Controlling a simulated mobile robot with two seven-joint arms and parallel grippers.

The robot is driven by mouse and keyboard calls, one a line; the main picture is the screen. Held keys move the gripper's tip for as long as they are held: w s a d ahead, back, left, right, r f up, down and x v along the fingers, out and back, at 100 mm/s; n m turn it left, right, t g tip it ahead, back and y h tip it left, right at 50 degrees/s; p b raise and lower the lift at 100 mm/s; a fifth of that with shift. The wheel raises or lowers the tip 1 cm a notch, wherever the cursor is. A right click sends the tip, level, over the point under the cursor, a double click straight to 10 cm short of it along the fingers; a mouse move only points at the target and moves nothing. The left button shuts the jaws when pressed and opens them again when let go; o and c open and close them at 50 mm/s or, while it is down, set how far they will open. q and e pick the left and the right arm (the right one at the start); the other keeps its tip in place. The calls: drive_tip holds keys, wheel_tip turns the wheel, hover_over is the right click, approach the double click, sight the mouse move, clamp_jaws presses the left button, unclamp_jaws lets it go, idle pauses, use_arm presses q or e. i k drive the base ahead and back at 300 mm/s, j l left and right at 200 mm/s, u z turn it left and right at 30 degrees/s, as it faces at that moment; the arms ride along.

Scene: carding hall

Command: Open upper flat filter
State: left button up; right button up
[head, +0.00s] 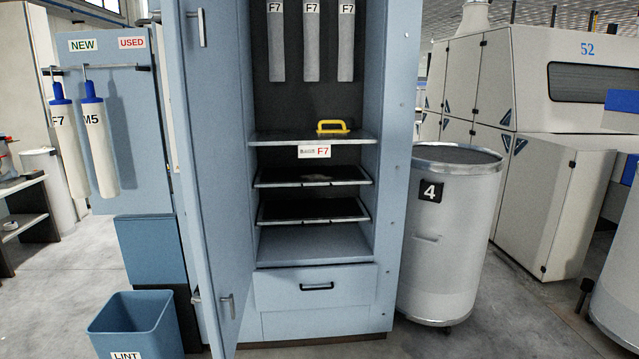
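A blue-grey filter cabinet (399,150) stands in the middle of the head view with its tall door (205,150) swung open to the left. Inside, two dark flat filters in light frames lie one above the other. The upper flat filter (285,177) has a small pale patch on its dark surface. The lower flat filter (285,211) lies just below it. Neither of my grippers is in view.
Several hanging tube filters (311,45) marked F7 fill the cabinet top. A closed drawer (316,287) is below. A lint bin (135,325) stands at the lower left, a drum marked 4 (455,235) close on the right. Some floor in front is bare.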

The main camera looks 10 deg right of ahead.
sight(306, 177)
drive_tip(key=i+l, duration=0.2)
drive_tip(key=i, duration=0.25)
drive_tip(key=i+l, duration=0.15)
drive_tip(key=i, duration=0.3)
drive_tip(key=i+l, duration=0.2)
drive_tip(key=i, duration=0.25)
